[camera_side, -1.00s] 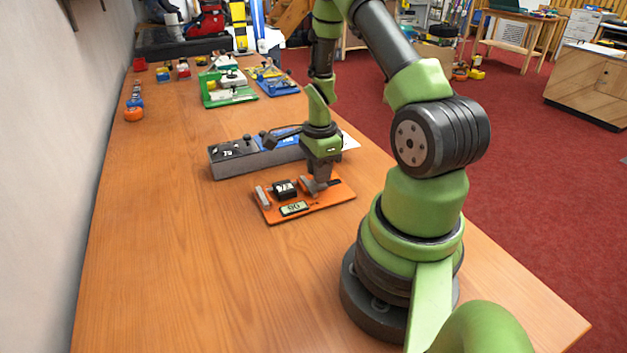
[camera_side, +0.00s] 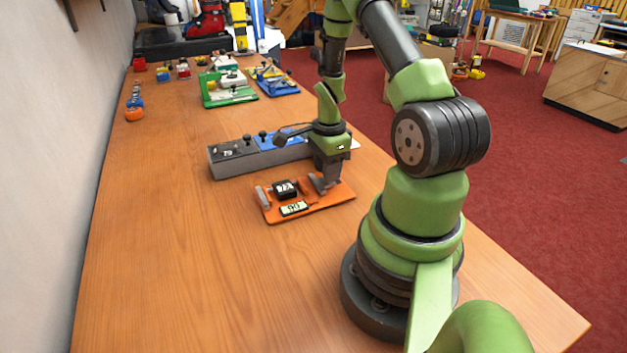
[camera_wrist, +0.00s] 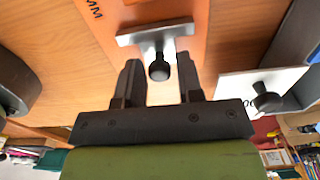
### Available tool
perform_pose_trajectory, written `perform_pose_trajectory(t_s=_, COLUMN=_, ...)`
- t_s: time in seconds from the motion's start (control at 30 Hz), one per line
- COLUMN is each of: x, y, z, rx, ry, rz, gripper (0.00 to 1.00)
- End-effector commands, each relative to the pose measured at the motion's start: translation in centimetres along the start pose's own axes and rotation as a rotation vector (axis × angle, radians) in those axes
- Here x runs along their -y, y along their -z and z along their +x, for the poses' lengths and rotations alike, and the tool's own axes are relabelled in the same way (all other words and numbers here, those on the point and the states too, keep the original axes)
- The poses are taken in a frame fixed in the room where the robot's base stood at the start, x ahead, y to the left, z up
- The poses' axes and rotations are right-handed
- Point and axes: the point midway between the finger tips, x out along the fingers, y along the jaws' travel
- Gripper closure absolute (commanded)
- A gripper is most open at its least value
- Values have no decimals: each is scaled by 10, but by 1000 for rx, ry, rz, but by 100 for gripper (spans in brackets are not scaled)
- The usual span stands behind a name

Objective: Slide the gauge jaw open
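The gauge is an orange plate (camera_side: 275,214) on the bench with a pale fixed jaw (camera_side: 262,197) at its left end, a black block (camera_side: 284,188) and a small display (camera_side: 294,208) whose digits are hard to read. My gripper (camera_side: 325,182) is low over the right part of the plate at the grey sliding jaw, which it partly hides. In the wrist view the sliding jaw (camera_wrist: 133,38) is a grey crossbar with a dark round knob (camera_wrist: 158,69). My open fingers (camera_wrist: 158,88) stand either side of the knob, with visible gaps.
Behind the gauge is a long grey box (camera_side: 228,158) with dark knobs and a blue section, close to my wrist. Green (camera_side: 212,99) and blue (camera_side: 279,89) fixtures stand farther back. The bench left of and in front of the gauge is clear.

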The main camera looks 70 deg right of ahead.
Motion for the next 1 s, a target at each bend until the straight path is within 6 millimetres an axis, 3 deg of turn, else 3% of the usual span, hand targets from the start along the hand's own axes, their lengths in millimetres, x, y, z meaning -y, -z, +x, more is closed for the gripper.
perform_pose_trajectory(t_s=0.17, x=0, y=0, z=-5, rx=0, ry=2, rz=0, gripper=66)
perform_pose_trajectory(t_s=0.6, x=1, y=0, z=-50, rx=0, ry=2, rz=1, gripper=66)
perform_pose_trajectory(t_s=1.0, x=0, y=0, z=-74, rx=0, ry=3, rz=1, gripper=66)
